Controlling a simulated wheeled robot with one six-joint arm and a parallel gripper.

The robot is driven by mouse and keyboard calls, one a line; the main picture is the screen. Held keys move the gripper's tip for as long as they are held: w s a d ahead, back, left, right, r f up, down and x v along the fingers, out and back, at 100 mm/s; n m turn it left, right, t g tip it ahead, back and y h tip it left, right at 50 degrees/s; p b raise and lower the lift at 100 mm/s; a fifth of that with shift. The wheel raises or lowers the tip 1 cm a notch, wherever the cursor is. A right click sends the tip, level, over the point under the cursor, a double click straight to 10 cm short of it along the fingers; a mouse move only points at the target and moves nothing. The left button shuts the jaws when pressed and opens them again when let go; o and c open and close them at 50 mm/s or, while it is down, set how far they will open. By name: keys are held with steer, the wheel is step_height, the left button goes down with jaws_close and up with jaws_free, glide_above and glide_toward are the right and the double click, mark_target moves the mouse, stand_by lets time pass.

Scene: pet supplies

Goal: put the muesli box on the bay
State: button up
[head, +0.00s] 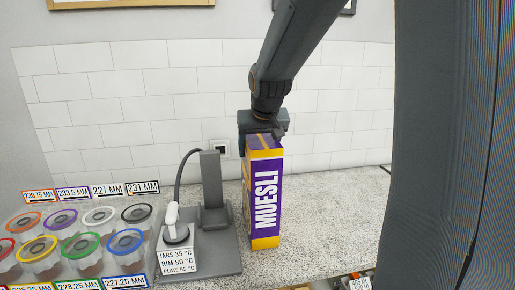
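The muesli box (265,200) is a tall purple box with yellow-orange ends and white MUESLI lettering. It is upright at the middle of the head view, over the speckled counter. My gripper (262,138) is above it, with its fingers around the box's top end, and looks shut on it. The far finger is partly hidden by the box. I cannot tell whether the box's bottom touches the counter. No surface in view is clearly marked as the bay.
A grey device (213,205) with an upright post, cable and temperature label stands just left of the box. Several jars with coloured ring lids (82,243) and size labels fill the left. The counter (335,220) right of the box is clear. A labelled item (357,284) shows below its front edge.

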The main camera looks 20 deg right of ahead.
steer(key=o, duration=1.6)
steer(key=shift+f, duration=0.1)
steer(key=o, duration=0.4)
